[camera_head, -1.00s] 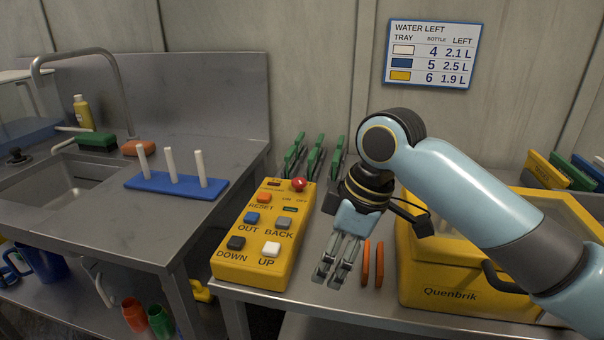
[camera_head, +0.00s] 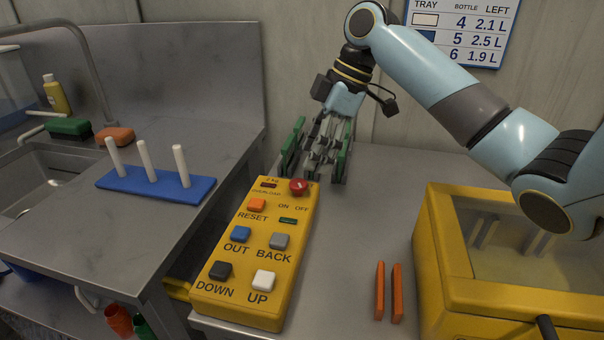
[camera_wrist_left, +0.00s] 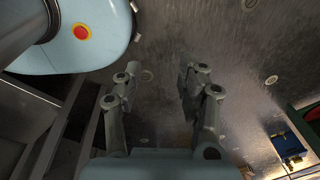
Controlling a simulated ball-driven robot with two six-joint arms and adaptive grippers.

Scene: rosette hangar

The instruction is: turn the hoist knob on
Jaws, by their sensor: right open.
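The hoist knob (camera_head: 299,187) is a round red knob with a pale mark on top. It sits at the far end of the yellow control box (camera_head: 243,291), above the small ON and OFF labels. Which label its mark points to is too small to tell. My right gripper (camera_head: 318,165) is open and empty, fingers pointing down, just behind and slightly right of the knob, in front of the green clips. It looks apart from the knob. My left gripper (camera_wrist_left: 158,82) shows only in the left wrist view, its fingers apart with nothing between them.
Green clips (camera_head: 345,160) stand close behind the box. Two orange bars (camera_head: 380,291) lie on the bench, left of a yellow bin (camera_head: 470,296). A blue peg stand (camera_head: 130,184) is on the sink counter to the left.

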